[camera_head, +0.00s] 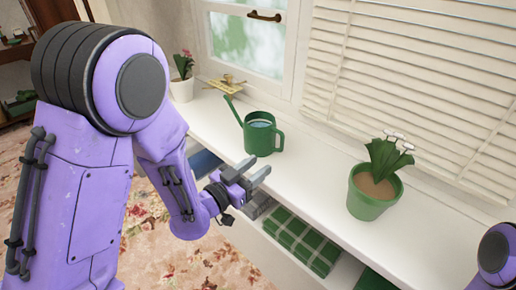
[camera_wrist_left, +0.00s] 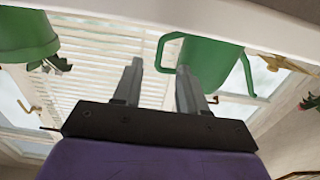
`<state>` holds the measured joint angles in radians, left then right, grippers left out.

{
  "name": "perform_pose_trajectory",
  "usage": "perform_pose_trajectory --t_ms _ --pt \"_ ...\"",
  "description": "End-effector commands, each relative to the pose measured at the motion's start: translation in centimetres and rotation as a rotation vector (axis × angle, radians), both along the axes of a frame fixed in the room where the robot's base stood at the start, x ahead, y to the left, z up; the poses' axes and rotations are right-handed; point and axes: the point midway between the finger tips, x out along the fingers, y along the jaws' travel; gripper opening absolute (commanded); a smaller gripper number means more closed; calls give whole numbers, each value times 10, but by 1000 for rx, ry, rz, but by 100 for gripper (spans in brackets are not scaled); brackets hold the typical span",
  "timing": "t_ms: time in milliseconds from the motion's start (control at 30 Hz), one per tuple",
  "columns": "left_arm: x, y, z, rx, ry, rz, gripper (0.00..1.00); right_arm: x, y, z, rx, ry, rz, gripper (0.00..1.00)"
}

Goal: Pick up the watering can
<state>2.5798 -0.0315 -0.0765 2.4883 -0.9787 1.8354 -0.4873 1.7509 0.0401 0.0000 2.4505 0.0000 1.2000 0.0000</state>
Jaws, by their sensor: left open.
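The green watering can (camera_head: 262,141) stands upright on the white windowsill shelf, its spout to the left and its handle to the right, with bluish water showing inside. My left gripper (camera_head: 251,173) is open and empty, in front of the can and a little below it. In the left wrist view, which looks upside down, the can (camera_wrist_left: 208,62) is beyond the right finger. Its handle loop appears between and just past the fingertips (camera_wrist_left: 158,66); I see no contact. My right gripper is out of view; only part of my right arm shows at the lower right.
A potted plant with white flowers (camera_head: 374,191) stands right of the can on the shelf (camera_head: 310,176). A small brass-coloured object (camera_head: 227,83) and a white pot (camera_head: 182,90) are to the left. Green checked cloth (camera_head: 302,243) lies under the shelf. Window and shutters stand behind.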

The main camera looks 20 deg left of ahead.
Motion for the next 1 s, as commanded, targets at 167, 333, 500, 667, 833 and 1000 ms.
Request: perform_pose_trajectory --t_ms 167,333,500,667,833,1000 --pt "25 -9 2 -2 5 2 42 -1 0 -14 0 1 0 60" --pt "43 -15 2 -4 7 3 42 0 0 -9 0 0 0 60" --pt "73 -24 4 -4 8 3 42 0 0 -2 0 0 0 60" --pt "86 -29 2 -4 9 4 42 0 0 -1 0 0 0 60" --pt "86 -28 2 -4 9 4 42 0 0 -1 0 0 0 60" --pt "86 -28 2 -4 9 4 0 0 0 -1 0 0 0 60"
